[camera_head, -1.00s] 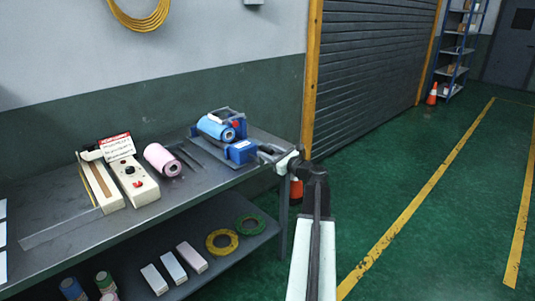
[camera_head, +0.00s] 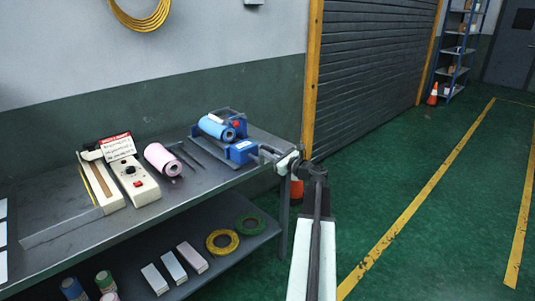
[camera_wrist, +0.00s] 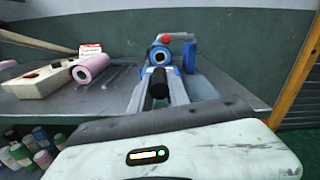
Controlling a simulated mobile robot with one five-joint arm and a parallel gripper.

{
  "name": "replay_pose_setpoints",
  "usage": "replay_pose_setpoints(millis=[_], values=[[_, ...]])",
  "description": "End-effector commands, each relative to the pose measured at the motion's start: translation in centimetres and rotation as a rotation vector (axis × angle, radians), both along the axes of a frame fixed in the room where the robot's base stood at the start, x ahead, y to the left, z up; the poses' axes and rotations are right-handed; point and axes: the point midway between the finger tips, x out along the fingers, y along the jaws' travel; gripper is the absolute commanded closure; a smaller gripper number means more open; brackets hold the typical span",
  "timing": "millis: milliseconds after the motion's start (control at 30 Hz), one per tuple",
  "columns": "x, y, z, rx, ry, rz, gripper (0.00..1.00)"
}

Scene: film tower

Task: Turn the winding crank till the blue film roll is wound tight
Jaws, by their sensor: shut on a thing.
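The blue film roll (camera_head: 214,128) lies in a blue winding stand (camera_head: 240,152) at the right end of the bench. In the wrist view the roll (camera_wrist: 159,56) is seen end-on, straight ahead. My gripper (camera_head: 266,151) reaches in from the right at the stand's front. In the wrist view its two grey fingers stand either side of the black crank handle (camera_wrist: 159,86), shut on it. The crank's arm behind the handle is mostly hidden. How tightly the film is wound cannot be told.
A pink roll (camera_head: 162,159) and dark rods lie left of the stand. A cream control box (camera_head: 134,180) is farther left. Yellow and green rings (camera_head: 222,241) lie on the lower shelf. The green floor at right is clear.

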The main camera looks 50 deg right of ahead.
Motion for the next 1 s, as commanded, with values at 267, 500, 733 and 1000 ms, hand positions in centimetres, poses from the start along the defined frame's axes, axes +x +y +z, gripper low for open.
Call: replay_pose_setpoints(millis=[267, 500, 733, 1000], values=[[0.0, 0.0, 0.0, 0.0, 0.0, 0.001, 1.0], [-0.1, 0.0, 0.0, 0.0, 0.0, 0.0, 1.0], [-0.1, 0.9, 0.0, 0.0, 0.001, 0.001, 1.0], [0.1, 0.1, 0.0, 0.005, 0.0, 0.002, 1.0]])
